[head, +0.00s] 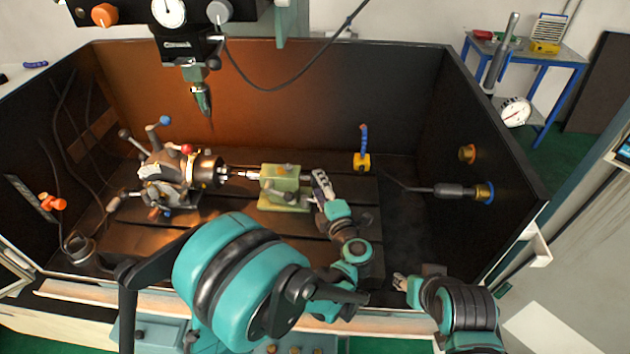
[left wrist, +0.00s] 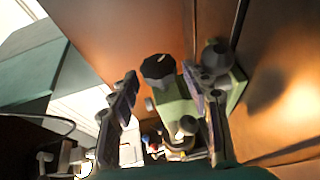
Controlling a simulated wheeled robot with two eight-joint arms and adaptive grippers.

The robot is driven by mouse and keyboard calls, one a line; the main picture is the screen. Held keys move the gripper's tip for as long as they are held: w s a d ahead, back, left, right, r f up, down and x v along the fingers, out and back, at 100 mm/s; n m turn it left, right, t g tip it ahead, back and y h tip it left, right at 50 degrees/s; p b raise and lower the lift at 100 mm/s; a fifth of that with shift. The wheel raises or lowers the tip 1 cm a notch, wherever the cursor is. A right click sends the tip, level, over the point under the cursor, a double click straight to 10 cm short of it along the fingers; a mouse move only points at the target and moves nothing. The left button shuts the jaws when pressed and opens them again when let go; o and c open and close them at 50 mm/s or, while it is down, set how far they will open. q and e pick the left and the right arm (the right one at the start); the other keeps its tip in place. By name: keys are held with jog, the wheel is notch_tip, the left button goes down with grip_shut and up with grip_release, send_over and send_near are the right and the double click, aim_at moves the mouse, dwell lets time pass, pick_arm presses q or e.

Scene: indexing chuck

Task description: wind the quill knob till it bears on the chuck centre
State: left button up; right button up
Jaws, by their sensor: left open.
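The indexing chuck (head: 205,170) sits on the left of the machine table. The green tailstock (head: 280,180) stands to its right. A slim bright shaft (head: 241,174) lies between them; whether it touches the chuck centre is too small to tell. In the left wrist view, the dark, lobed quill knob (left wrist: 158,68) with a pale mark shows at the end of the green tailstock body (left wrist: 178,110). My left gripper (head: 320,182) is open at the tailstock's right end. In its wrist view, its fingers (left wrist: 163,88) are spread either side of the knob, apart from it.
A spindle tool (head: 202,98) hangs above the chuck. A yellow block with a blue hose (head: 362,160) stands behind my left gripper. My right gripper (head: 402,283) is low by the front edge, its fingers unclear. The tray's right side has free room.

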aim_at(310, 178)
pick_arm(q)
jog(key=shift+b+x, duration=0.4)
jog(key=shift+x, duration=1.55)
jog(key=shift+r, duration=0.1)
jog(key=c, duration=0.9)
